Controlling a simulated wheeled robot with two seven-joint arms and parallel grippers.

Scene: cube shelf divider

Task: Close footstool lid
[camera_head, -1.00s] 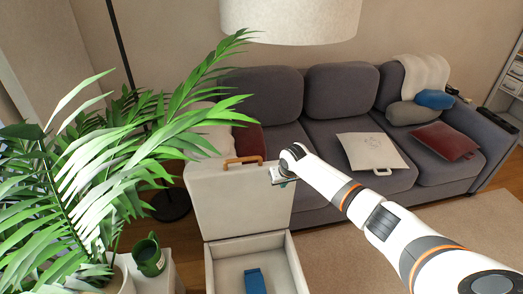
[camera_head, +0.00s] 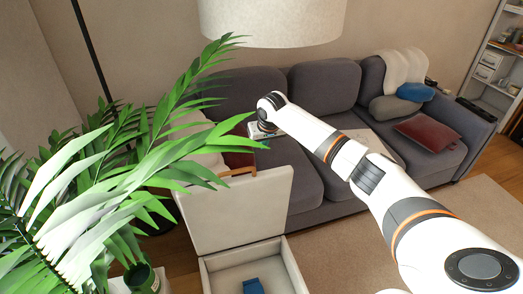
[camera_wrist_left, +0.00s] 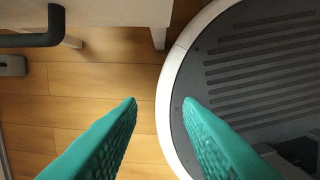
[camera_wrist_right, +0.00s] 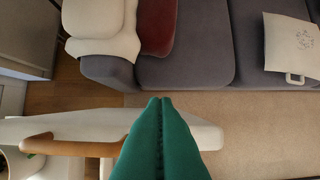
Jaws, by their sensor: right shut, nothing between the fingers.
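The footstool is a white box (camera_head: 212,280) standing open, with its white lid (camera_head: 240,205) raised roughly upright at the back. A tan handle (camera_head: 238,172) is on the lid's top edge. In the right wrist view the lid's edge (camera_wrist_right: 40,130) and the handle (camera_wrist_right: 70,148) lie below the fingers. My right gripper (camera_wrist_right: 160,100) is shut and empty, above the lid's top edge with its tips towards the sofa side. I cannot tell if it touches the lid. My left gripper (camera_wrist_left: 160,100) is open and empty over the floor, outside the head view.
A blue object (camera_head: 253,286) lies inside the box. A leafy plant (camera_head: 90,190) and a green mug (camera_head: 142,278) stand at left. A grey sofa (camera_head: 300,180) is behind the lid, under a lampshade (camera_head: 272,20). The rug (camera_head: 345,235) at right is clear.

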